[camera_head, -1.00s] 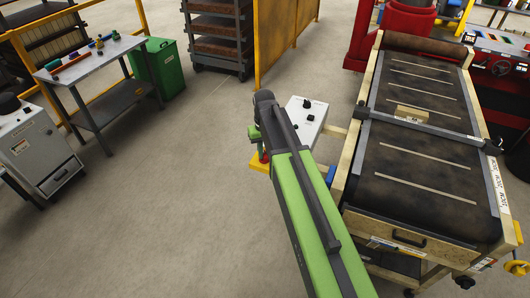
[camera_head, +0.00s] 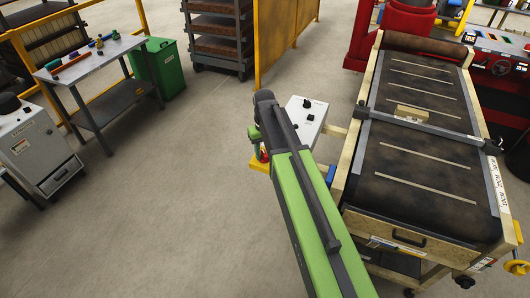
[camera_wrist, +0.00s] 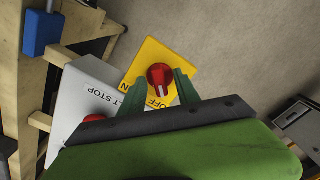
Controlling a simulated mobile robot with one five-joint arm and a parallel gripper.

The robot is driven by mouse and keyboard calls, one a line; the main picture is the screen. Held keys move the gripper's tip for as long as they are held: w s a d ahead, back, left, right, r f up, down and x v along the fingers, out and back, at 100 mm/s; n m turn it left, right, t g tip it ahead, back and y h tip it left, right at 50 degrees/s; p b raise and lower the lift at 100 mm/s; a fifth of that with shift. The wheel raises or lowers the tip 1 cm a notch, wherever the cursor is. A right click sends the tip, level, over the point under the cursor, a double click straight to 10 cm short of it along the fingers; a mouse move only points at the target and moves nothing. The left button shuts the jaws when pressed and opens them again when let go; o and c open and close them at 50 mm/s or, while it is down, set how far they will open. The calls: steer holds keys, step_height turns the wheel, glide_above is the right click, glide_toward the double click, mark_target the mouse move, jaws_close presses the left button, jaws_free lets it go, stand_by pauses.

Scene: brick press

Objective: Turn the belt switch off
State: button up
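The belt switch is a red rotary knob (camera_wrist: 160,76) on a yellow plate (camera_wrist: 177,57), seen in the wrist view. Its white mark points toward the bottom of the picture, close to the printed OFF; another label at the left is partly hidden by a finger. My gripper (camera_wrist: 158,86) is open, with one green finger on each side of the knob. I cannot tell whether the fingers touch it. In the head view my gripper (camera_head: 257,148) is over the yellow plate (camera_head: 257,167), and my arm hides part of the switch.
A pale control box (camera_head: 305,112) with dark knobs adjoins the plate. A red button (camera_wrist: 95,118) labelled STOP is close to the left finger. The wood-framed belt conveyor (camera_head: 415,180) stands at right. A workbench (camera_head: 98,58) and green bin (camera_head: 163,70) stand at left; open floor lies between.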

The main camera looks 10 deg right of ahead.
mark_target(265, 154)
step_height(265, 154, up, 17)
steer(key=p, duration=1.7)
steer(key=shift+r, duration=0.2)
steer(key=s+f+m+b, duration=0.1)
steer(key=s+f+b, duration=0.6)
steer(key=f+b, duration=0.4)
steer(key=s+f+m+b, duration=0.1)
steer(key=s+f+b, duration=0.6)
steer(key=f+b, duration=0.4)
steer(key=shift+s+f, duration=0.2)
steer(key=shift+s, duration=0.1)
steer(key=shift+d, duration=0.1)
